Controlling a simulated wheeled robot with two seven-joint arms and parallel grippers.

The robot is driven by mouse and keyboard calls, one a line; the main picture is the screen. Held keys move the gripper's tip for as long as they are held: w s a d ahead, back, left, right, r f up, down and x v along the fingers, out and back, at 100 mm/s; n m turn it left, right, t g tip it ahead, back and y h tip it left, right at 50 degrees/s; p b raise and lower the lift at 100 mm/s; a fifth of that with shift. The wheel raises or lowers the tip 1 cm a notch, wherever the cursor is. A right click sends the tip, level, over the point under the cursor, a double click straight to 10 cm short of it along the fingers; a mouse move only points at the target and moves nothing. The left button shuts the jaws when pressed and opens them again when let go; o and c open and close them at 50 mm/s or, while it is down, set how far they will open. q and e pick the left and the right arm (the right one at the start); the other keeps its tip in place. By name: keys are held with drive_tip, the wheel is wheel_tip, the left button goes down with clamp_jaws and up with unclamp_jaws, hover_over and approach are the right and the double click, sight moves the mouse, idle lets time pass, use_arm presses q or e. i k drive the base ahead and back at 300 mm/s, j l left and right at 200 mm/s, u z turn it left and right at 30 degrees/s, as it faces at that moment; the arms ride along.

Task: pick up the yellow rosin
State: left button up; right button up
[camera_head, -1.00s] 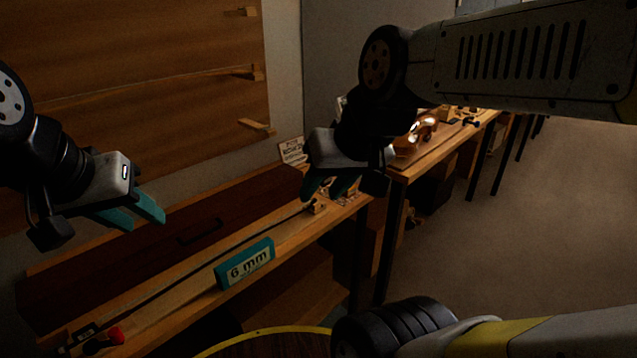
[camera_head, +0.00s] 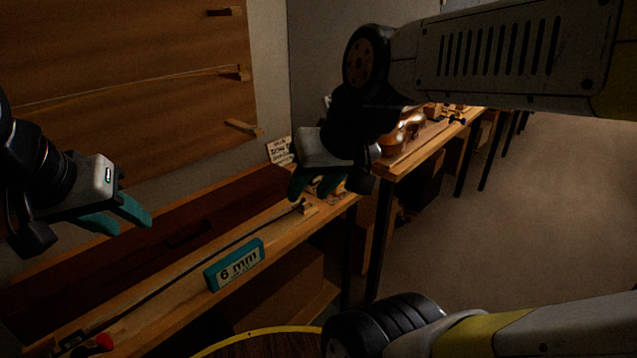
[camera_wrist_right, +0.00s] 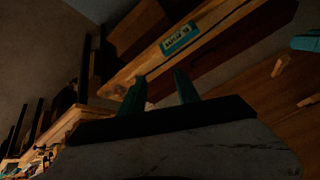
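I cannot make out a yellow rosin for certain in either view. Small pale items lie at the bench's far right end, by a wooden bow block (camera_head: 307,207), partly hidden behind my right gripper. My right gripper (camera_head: 316,188) is above that end, its teal fingers apart and nothing seen held. The right wrist view shows the same fingers (camera_wrist_right: 160,92) spread, with a small pale patch beyond them that I cannot identify. My left gripper (camera_head: 122,220) hangs over the left part of the bench, fingers apart and empty.
A bow lies along the bench (camera_head: 150,293). A small sign (camera_head: 279,151) stands behind. A violin (camera_head: 402,135) lies on the further bench. Open floor (camera_head: 540,220) is at the right.

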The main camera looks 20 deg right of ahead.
sight(340, 190)
drive_tip(key=i+l+u, duration=0.1)
drive_tip(key=l, duration=0.3)
drive_tip(key=i+l, duration=0.2)
drive_tip(key=l, duration=0.2)
drive_tip(key=i+l+u, duration=0.15)
drive_tip(key=l, duration=0.3)
drive_tip(key=i+l+u, duration=0.1)
drive_tip(key=l, duration=0.3)
